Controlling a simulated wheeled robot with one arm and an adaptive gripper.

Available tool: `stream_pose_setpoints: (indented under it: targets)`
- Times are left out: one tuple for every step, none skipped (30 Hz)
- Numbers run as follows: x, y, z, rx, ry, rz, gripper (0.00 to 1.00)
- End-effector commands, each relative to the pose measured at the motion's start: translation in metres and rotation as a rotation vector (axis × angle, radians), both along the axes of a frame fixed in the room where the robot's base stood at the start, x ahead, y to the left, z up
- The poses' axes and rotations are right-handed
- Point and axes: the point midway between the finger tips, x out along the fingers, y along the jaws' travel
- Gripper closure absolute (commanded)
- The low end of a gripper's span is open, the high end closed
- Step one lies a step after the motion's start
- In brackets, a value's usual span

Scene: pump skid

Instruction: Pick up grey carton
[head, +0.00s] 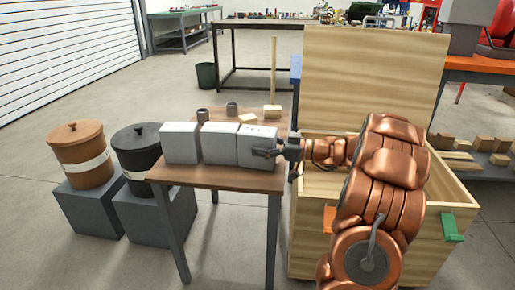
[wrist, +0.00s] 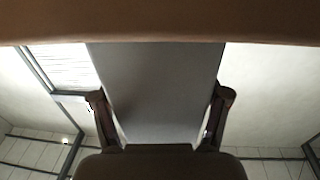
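Three pale grey cartons stand side by side in a row on a small brown table (head: 215,180): a left one (head: 180,147), a middle one (head: 219,148) and a right one (head: 250,155). My gripper (head: 264,152) is at the right carton, reaching in from the right. In the wrist view, a grey carton face (wrist: 155,95) fills the space between the two fingers of my gripper (wrist: 160,105). The fingers are spread wide, one along each side of it. Thin bright slivers show beside the fingers' lower parts. Contact at the fingertips cannot be told.
Two dark cups (head: 232,108) and small wooden blocks (head: 272,111) sit behind the cartons. A large open wooden crate (head: 375,75) stands right of the table. A brown lidded pot (head: 82,152) and a black one (head: 138,147) stand on grey blocks at left.

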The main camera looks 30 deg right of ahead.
Motion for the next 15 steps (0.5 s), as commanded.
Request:
stream_pose_setpoints:
  targets:
    - [0.0, 0.0, 0.0, 0.0, 0.0, 0.0, 0.34]
    - [0.0, 0.0, 0.0, 0.0, 0.0, 0.0, 0.38]
    - [0.0, 0.0, -0.0001, 0.0, 0.0, 0.0, 0.42]
    - [0.0, 0.0, -0.0001, 0.0, 0.0, 0.0, 0.45]
    - [0.0, 0.0, -0.0001, 0.0, 0.0, 0.0, 0.48]
    - [0.0, 0.0, -0.0001, 0.0, 0.0, 0.0, 0.52]
    - [0.0, 0.0, -0.0001, 0.0, 0.0, 0.0, 0.55]
    - [0.0, 0.0, 0.0, 0.0, 0.0, 0.0, 0.58]
    - [-0.0001, 0.0001, 0.0, 0.0, 0.0, 0.0, 0.62]
    - [0.0, 0.0, -0.0001, 0.0, 0.0, 0.0, 0.66]
    - [-0.0001, 0.0001, 0.0, 0.0, 0.0, 0.0, 0.69]
    - [-0.0001, 0.0001, 0.0, 0.0, 0.0, 0.0, 0.73]
    - [0.0, 0.0001, -0.0001, 0.0, 0.0, 0.0, 0.76]
    - [0.0, 0.0001, -0.0001, 0.0, 0.0, 0.0, 0.79]
    - [0.0, 0.0001, 0.0, 0.0, 0.0, 0.0, 0.83]
